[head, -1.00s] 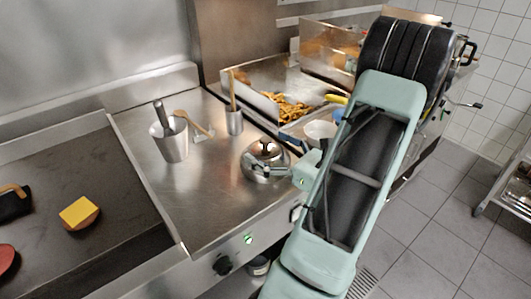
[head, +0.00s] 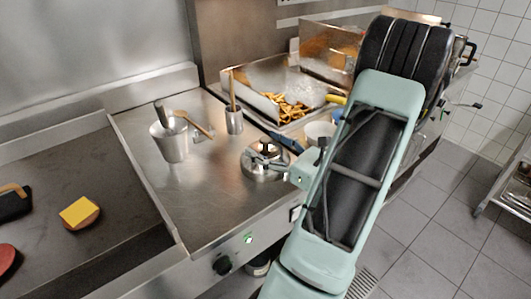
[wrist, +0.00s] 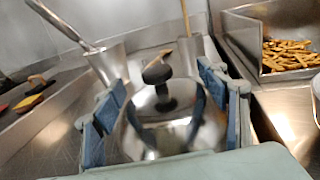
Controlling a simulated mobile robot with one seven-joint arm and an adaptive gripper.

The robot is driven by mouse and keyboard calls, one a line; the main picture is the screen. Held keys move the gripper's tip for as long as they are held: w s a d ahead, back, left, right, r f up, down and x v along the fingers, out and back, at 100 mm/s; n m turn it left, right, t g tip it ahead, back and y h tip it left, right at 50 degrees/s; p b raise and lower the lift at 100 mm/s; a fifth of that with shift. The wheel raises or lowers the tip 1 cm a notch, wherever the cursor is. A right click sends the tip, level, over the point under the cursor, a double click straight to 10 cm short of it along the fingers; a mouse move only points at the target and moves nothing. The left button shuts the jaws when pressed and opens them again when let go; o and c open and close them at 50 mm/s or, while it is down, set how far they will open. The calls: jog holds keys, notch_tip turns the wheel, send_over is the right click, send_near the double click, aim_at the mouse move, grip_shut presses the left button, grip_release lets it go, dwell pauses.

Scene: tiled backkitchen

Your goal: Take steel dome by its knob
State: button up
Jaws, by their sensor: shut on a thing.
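The steel dome (head: 262,172) is a shiny rounded cover with a black knob (head: 266,143), near the front right of the steel worktop. In the wrist view the dome (wrist: 178,135) fills the middle, and its dark knob (wrist: 157,73) stands uncovered on top. My gripper (wrist: 160,88) has its blue-padded fingers on both sides of the dome, shut on its body rather than on the knob. In the head view my gripper (head: 272,160) reaches it from the right. Whether the dome is clear of the worktop I cannot tell.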

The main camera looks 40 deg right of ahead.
jog(key=shift+f, duration=0.3)
jog(key=shift+r, duration=0.15)
jog(key=shift+r+p, duration=0.6)
jog(key=shift+p, duration=0.1)
grip_shut()
notch_tip(320, 180, up, 2)
jog(key=shift+p, duration=0.85)
jog(key=s+a+r+p, duration=0.6)
jog(key=a+r+p, duration=0.1)
jog(key=r+p, duration=0.1)
jog(key=shift+a+r+p, duration=0.25)
jog(key=shift+p, duration=0.3)
jog(key=shift+s+p, duration=0.1)
jog(key=shift+p, duration=0.4)
jog(key=p, duration=0.3)
jog(key=shift+s+a+r, duration=0.2)
jog(key=shift+s+a, duration=0.05)
jog(key=shift+a, duration=0.05)
